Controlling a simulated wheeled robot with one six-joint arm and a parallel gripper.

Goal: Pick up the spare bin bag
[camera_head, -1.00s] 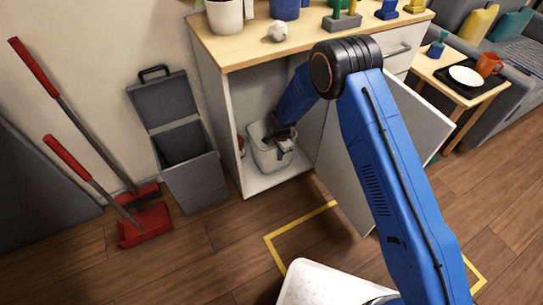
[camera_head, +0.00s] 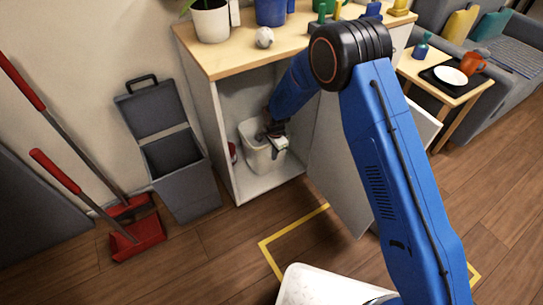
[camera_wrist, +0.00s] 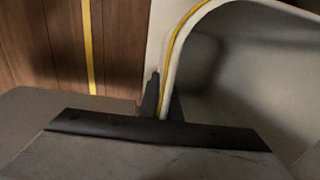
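A white bin-like container (camera_head: 259,158) stands on the floor of the open cabinet. My gripper (camera_head: 276,133) reaches down to its upper rim. In the wrist view my two dark fingers (camera_wrist: 162,98) are close together, one on each side of the pale rim (camera_wrist: 168,62), and seem shut on it. A yellow line runs along that rim; I cannot tell whether it is the edge of a bag. I cannot clearly make out a separate spare bin bag. The container's inside is shadowed in the wrist view.
The cabinet (camera_head: 212,115) has side walls and an open door (camera_head: 340,175) close to my arm. A grey bin (camera_head: 180,175) with its lid up stands to the left, beside a red dustpan (camera_head: 139,234). Yellow tape (camera_head: 290,230) marks the floor in front.

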